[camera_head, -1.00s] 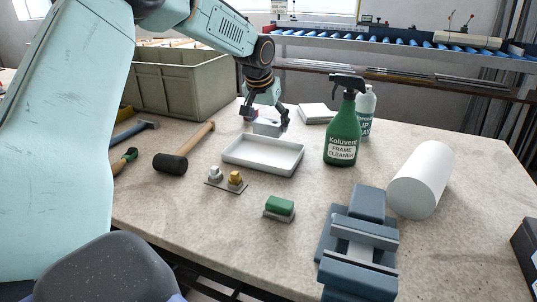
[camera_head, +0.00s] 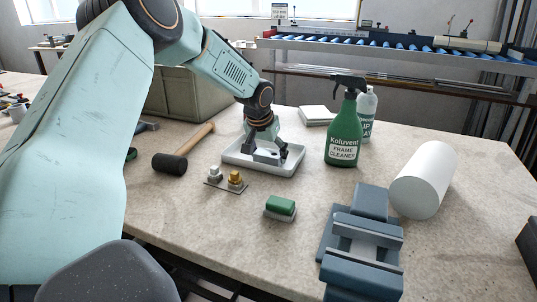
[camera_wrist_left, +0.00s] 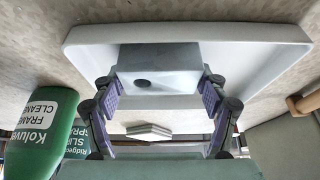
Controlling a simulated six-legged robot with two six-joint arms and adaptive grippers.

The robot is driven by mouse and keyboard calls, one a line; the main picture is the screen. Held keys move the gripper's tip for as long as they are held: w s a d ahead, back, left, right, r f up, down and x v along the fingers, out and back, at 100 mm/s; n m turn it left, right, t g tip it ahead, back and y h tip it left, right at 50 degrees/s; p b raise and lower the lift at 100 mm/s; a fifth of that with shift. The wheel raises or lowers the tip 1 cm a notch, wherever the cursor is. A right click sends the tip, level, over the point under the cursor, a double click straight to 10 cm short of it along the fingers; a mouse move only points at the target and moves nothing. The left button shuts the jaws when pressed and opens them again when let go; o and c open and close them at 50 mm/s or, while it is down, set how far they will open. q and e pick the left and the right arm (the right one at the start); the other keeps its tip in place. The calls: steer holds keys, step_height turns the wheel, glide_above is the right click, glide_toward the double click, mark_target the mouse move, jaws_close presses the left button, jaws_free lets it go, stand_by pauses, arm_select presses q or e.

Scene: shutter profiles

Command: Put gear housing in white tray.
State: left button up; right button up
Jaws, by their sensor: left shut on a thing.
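The gear housing (camera_head: 266,157) is a small grey block; in the left wrist view (camera_wrist_left: 165,68) it shows a dark round hole. My left gripper (camera_head: 269,154) is shut on it, with one finger on each side in the left wrist view (camera_wrist_left: 160,97). The white tray (camera_head: 236,168) is shallow and rectangular, on the table. The housing is inside the tray's outline, low over its floor; I cannot tell whether it touches. The tray also fills the upper part of the left wrist view (camera_wrist_left: 85,45). My right gripper is not in view.
A green spray bottle (camera_head: 341,135) and a paler bottle stand right of the tray. A mallet (camera_head: 180,158) lies to its left. Small fittings (camera_head: 235,178), a green-topped block (camera_head: 280,207) and a blue-grey vise (camera_head: 363,245) are in front. A white roll (camera_head: 422,180) lies right.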

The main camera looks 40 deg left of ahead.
arm_select(q)
steer(key=shift+w, duration=0.2)
steer(key=o, duration=1.3)
steer(key=shift+d, duration=0.1)
steer(key=shift+o, duration=0.7)
steer(key=shift+d+r, duration=0.15)
steer(key=shift+o, duration=1.2)
steer(key=shift+s+r, duration=0.1)
steer(key=shift+s, duration=0.1)
steer(key=shift+w+f, duration=0.15)
steer(key=shift+f, duration=0.05)
steer(key=p+v, duration=0.2)
steer(key=v, duration=1)
